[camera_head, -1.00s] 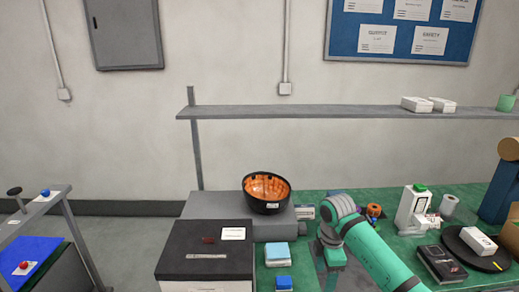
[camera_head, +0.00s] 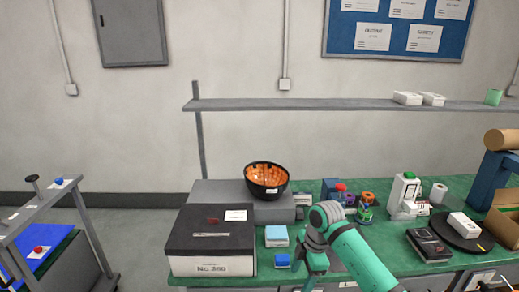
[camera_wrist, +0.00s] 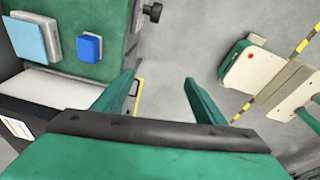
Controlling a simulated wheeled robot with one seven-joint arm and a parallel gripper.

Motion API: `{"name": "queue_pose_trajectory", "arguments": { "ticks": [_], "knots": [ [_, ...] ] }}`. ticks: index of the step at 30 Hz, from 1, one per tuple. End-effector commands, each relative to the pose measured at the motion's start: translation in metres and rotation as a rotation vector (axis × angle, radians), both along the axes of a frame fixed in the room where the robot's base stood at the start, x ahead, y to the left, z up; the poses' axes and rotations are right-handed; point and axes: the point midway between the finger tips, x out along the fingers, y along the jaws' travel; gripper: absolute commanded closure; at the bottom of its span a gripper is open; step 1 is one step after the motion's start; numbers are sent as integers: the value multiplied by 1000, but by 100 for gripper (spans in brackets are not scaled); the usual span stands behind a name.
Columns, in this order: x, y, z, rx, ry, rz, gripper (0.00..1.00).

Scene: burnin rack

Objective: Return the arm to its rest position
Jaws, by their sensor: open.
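My gripper shows in the wrist view (camera_wrist: 160,98) with its two green fingers spread apart and nothing between them. Grey floor lies beyond the gap between the fingers. In the head view my green arm reaches in from the lower right, and its grey elbow or wrist part stands at the front edge of the green workbench (camera_head: 400,268). The fingertips cannot be made out clearly there. The bench edge with a light blue block (camera_wrist: 25,40) and a small blue block (camera_wrist: 90,47) is at the upper left of the wrist view.
A dark box labelled No.360 (camera_head: 212,264) stands left of my arm. A black bowl, orange inside (camera_head: 267,178), sits on a grey block (camera_head: 225,195). A white bottle (camera_head: 402,192), a black turntable (camera_head: 461,232) and a cardboard box (camera_head: 503,220) are right. A grey shelf (camera_head: 330,104) spans the wall.

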Motion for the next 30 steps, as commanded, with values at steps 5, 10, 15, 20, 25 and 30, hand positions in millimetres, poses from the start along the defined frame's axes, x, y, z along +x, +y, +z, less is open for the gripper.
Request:
{"name": "queue_pose_trajectory", "arguments": {
  "ticks": [5, 10, 15, 20, 25, 30],
  "knots": [
    [-4, 58, -11, 145, -26, 97, 35],
    [-17, 138, -16, 360, -70, 223, 35],
    [-43, 240, -2, 668, -154, 364, 35],
    [-74, 315, 27, 958, -250, 451, 35],
    [-108, 368, 66, 1249, -365, 479, 35],
    [-136, 392, 104, 1515, -490, 435, 35]
  ]
}}
